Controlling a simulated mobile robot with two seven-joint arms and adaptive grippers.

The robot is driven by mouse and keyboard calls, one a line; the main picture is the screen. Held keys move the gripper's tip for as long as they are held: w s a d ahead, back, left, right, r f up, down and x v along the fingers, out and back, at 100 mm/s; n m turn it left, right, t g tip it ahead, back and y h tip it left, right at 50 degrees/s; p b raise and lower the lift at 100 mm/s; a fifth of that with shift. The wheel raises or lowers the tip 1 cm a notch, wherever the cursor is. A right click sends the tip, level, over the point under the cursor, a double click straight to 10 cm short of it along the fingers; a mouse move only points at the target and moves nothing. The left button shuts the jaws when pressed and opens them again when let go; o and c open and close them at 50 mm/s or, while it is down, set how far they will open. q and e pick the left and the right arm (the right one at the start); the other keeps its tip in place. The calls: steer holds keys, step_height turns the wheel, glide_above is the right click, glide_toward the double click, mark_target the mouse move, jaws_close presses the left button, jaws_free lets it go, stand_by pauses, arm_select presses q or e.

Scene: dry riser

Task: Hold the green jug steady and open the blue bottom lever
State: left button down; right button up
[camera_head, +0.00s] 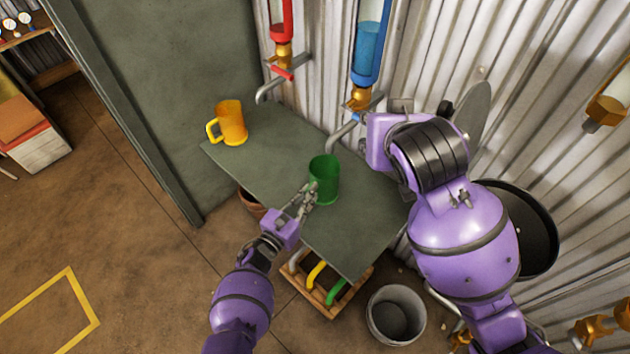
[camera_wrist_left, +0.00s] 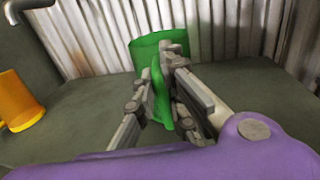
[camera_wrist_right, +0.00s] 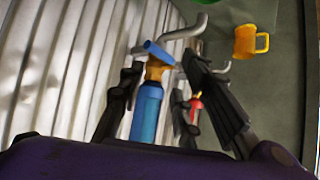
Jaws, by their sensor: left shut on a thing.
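The green jug (camera_head: 326,178) stands upright on the green-grey table, below and in front of the spout under the blue tube. My left gripper (camera_head: 308,196) is shut on the jug's handle; the left wrist view shows its fingers (camera_wrist_left: 160,85) on either side of the green handle (camera_wrist_left: 158,95). The blue bottom lever (camera_head: 358,117) is partly hidden by my right wrist in the head view. In the right wrist view, my right gripper (camera_wrist_right: 160,68) is open, with the blue lever (camera_wrist_right: 158,51) just beyond and between its fingertips. I cannot tell whether they touch.
The blue-filled tube (camera_head: 368,45) and a red tube (camera_head: 281,20) with a red lever (camera_head: 283,73) hang on the corrugated wall. A yellow jug (camera_head: 232,122) stands at the table's left end. A grey bucket (camera_head: 396,314) is on the floor beside the table (camera_head: 275,150).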

step_height(320, 180, down, 10)
steer(key=s+a+n+h, duration=0.3)
steer(key=n, duration=0.1)
step_height(320, 180, up, 5)
steer(key=w+a+n+t+h, duration=0.25)
steer(key=n+t, duration=0.25)
steer(key=n, duration=0.4)
steer(key=x, duration=0.3)
steer(key=d+x, duration=0.1)
steer(key=x, duration=0.7)
steer(key=shift+s+d+f, duration=0.15)
steer(key=shift+d, duration=0.2)
jaws_close()
